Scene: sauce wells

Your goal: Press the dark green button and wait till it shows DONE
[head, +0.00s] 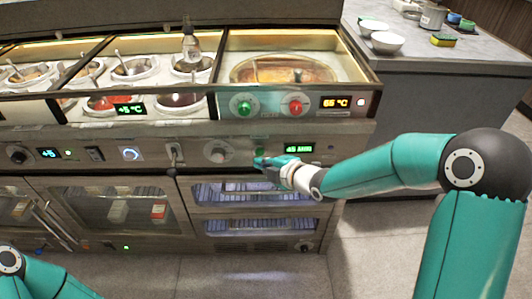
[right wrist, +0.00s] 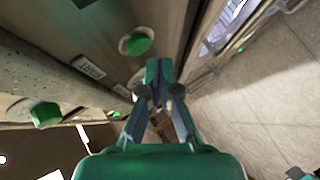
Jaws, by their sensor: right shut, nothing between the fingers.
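A dark green button (head: 260,152) sits on the lower front panel of the counter, left of a small green-lit display (head: 299,149) that seems to read 45 MIN. It appears as a round green cap (right wrist: 136,42) in the right wrist view. My right gripper (head: 261,162) is shut and empty, its fingertips just below the button in the head view. In the right wrist view the closed fingertips (right wrist: 158,70) are near the cap, with a visible gap beside it. The button does not look covered. My left gripper is out of view; only part of its arm shows.
Above are a green knob (head: 243,105), a red knob (head: 295,106) and an orange temperature display (head: 336,102). A grey knob (head: 218,151) is left of the button. Glass-fronted drawers (head: 255,193) lie below. Floor at the front is clear.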

